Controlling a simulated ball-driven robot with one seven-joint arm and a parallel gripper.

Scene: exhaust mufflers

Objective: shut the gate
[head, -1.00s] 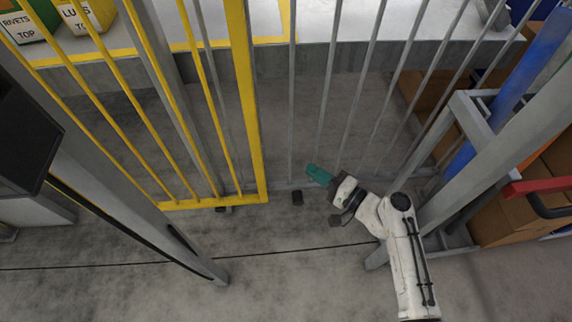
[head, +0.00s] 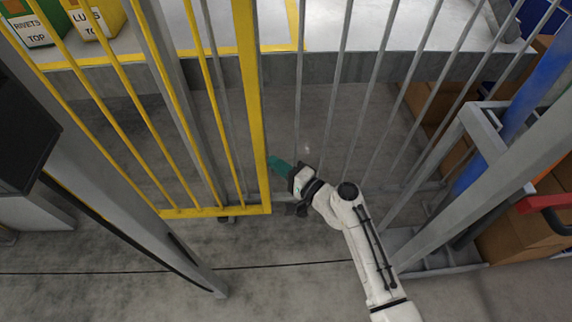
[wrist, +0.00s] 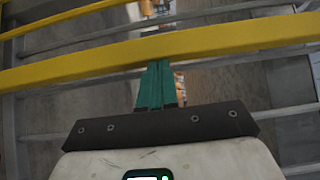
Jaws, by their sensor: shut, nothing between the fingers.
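The gate (head: 251,100) is a yellow barred frame on the left in the head view, with its right upright beside grey fixed bars. My gripper (head: 277,166) is shut and empty, its green fingers at the right side of that upright, low down. In the wrist view the green fingers (wrist: 157,85) are together and point at a yellow bar (wrist: 160,52) that crosses the picture. The fingertips reach the bar's lower edge there; whether they touch it I cannot tell.
Grey bars (head: 338,100) stand right of the gate. A grey post (head: 120,190) is at left front. A blue post (head: 500,120) and brown boxes (head: 525,232) are at right. The floor (head: 270,290) in front is clear.

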